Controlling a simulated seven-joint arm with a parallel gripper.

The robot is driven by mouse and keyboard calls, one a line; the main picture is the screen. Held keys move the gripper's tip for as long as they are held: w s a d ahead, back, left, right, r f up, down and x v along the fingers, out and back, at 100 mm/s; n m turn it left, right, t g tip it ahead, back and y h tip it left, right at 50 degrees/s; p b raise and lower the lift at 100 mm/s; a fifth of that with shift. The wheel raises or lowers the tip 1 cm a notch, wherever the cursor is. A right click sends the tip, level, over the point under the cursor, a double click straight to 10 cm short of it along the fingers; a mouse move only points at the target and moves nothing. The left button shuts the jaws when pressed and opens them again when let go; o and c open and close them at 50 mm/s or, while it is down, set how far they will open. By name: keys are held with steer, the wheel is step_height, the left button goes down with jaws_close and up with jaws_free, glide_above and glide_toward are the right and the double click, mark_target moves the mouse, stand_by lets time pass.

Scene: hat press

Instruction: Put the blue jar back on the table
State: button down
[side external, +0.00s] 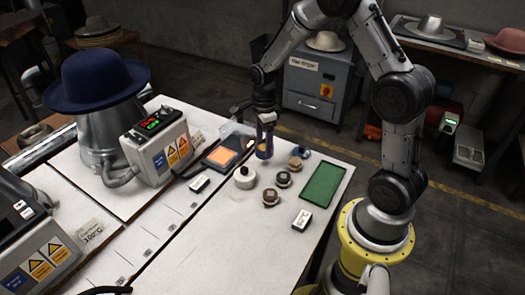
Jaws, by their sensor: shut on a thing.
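My gripper (265,126) points down over the white table (330,235), shut on a narrow, upright blue-purple thing, the blue jar (264,143).
Two more small jars (283,179) (270,197) and a white knobbed pot (244,177) stand close by. An orange pad (221,156) lies left, a green mat (308,185) right. The hat press (100,120) with a blue hat (97,80) stands at left.

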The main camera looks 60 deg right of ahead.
mark_target(262, 147)
steer(key=shift+w+d+f, duration=0.15)
steer(key=shift+w+f, duration=0.25)
steer(key=shift+f, duration=1.5)
steer(key=shift+f, duration=0.15)
jaws_free()
